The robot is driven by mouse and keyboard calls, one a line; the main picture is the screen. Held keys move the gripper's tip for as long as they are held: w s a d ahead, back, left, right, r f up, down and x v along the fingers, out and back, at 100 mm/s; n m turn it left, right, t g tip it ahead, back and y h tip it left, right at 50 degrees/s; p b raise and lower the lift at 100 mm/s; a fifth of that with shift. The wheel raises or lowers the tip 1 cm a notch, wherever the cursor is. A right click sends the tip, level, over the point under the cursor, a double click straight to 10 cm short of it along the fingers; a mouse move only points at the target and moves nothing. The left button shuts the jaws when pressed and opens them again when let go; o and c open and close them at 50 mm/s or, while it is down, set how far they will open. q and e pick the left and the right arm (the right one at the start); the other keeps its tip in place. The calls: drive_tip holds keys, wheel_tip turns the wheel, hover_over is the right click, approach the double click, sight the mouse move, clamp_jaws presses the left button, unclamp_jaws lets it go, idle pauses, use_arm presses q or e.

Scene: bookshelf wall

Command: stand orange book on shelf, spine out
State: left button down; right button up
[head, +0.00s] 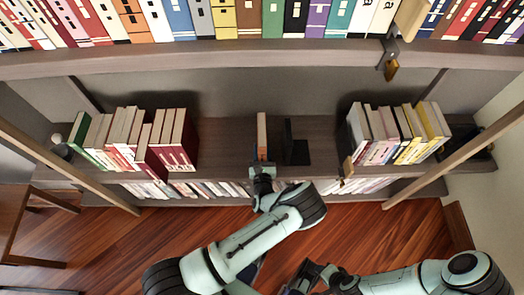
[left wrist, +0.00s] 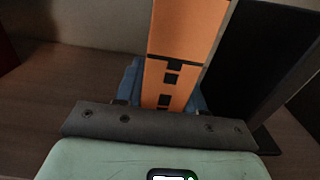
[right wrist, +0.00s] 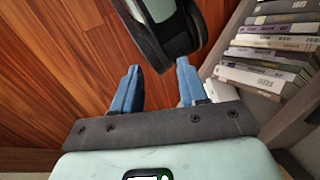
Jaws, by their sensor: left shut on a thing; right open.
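The orange book (head: 262,135) stands upright on the middle shelf (head: 225,135), just left of a black bookend (head: 294,150). In the left wrist view its orange spine (left wrist: 182,50) with black marks faces my gripper. My left gripper (head: 263,163) is shut on the book's lower part, its blue fingers on both sides; the left wrist view shows the same grip (left wrist: 170,90). The black bookend (left wrist: 260,65) stands close to the book's right side there. My right gripper (head: 310,278) is open and empty above the floor, and its blue fingers (right wrist: 157,88) are apart.
Rows of books stand left (head: 150,138) and right (head: 398,132) on the same shelf, with bare shelf between them and the orange book. A full upper shelf (head: 240,55) overhangs. Wooden uprights (head: 65,165) cross in front. A lower shelf also holds books (right wrist: 270,60).

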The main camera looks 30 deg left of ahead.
use_arm(q)
drive_tip(key=shift+r, duration=0.1)
drive_tip(key=shift+b, duration=0.9)
use_arm(e)
drive_tip(key=shift+t+h, duration=0.3)
drive_tip(key=shift+t, duration=0.2)
drive_tip(key=w, duration=0.1)
drive_tip(key=w+d+f, duration=0.1)
drive_tip(key=w+f, duration=0.1)
drive_tip(key=shift+d+f, duration=0.15)
drive_tip(key=shift+d, duration=0.1)
drive_tip(key=shift+s+a+r, duration=0.15)
drive_tip(key=shift+s+r, duration=0.05)
drive_tip(key=shift+s, duration=0.05)
use_arm(q)
drive_tip(key=shift+f, duration=0.2)
use_arm(e)
drive_tip(key=shift+f, duration=0.15)
use_arm(q)
drive_tip(key=c, duration=0.6)
unclamp_jaws()
drive_tip(key=shift+f, duration=0.15)
